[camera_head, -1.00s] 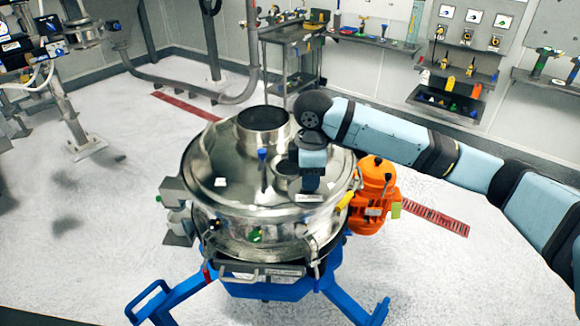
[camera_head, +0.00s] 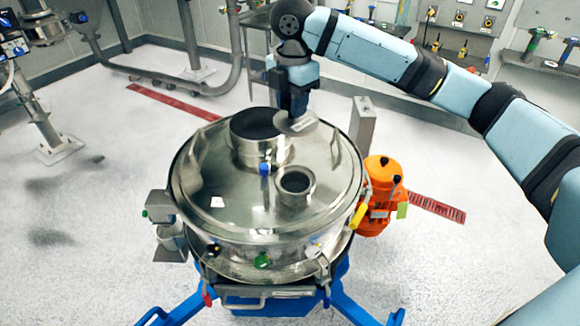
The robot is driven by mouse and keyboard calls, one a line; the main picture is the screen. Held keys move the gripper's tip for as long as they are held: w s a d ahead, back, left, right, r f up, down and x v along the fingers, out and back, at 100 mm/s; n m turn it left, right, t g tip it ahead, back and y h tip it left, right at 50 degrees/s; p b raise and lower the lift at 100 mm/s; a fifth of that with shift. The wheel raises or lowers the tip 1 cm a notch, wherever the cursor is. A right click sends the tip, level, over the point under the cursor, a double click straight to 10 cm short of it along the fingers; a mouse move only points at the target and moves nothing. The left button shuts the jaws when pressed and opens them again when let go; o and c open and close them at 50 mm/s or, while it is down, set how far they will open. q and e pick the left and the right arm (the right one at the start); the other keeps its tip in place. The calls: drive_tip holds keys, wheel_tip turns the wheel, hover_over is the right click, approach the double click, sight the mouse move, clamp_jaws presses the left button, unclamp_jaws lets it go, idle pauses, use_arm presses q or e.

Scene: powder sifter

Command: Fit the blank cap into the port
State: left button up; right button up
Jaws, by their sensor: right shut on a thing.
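The silver sifter (camera_head: 228,190) has a round lid with two openings. The small open port (camera_head: 295,188) is a short metal collar at the lid's middle right. The wider dark-mouthed collar (camera_head: 248,153) stands behind it. My right gripper (camera_head: 294,112) points down above the back right of the lid. It is shut on the blank cap (camera_head: 301,126), a flat, grey, slightly tilted disc. The cap appears above the lid, behind the small port and beside the wide collar. The exact gap below it cannot be told. My left gripper is not in view.
A blue-topped upright clamp (camera_head: 265,170) stands close left of the small port. An orange motor (camera_head: 378,195) is on the sifter's right, with a grey post (camera_head: 362,125) behind it. A blue frame (camera_head: 345,300) carries the sifter. Wall racks line the back.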

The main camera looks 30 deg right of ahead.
wheel_tip(320, 180, down, 13)
drive_tip(key=shift+f+b, duration=0.1)
drive_tip(key=shift+b, duration=0.8)
drive_tip(key=shift+f, duration=0.2)
drive_tip(key=shift+f+b, duration=0.25)
drive_tip(key=shift+b, duration=0.25)
wheel_tip(320, 180, down, 3)
drive_tip(key=b, duration=0.3)
drive_tip(key=shift+f+b, duration=0.15)
drive_tip(key=shift+b, duration=0.25)
drive_tip(key=shift+w, duration=0.1)
drive_tip(key=o, duration=1)
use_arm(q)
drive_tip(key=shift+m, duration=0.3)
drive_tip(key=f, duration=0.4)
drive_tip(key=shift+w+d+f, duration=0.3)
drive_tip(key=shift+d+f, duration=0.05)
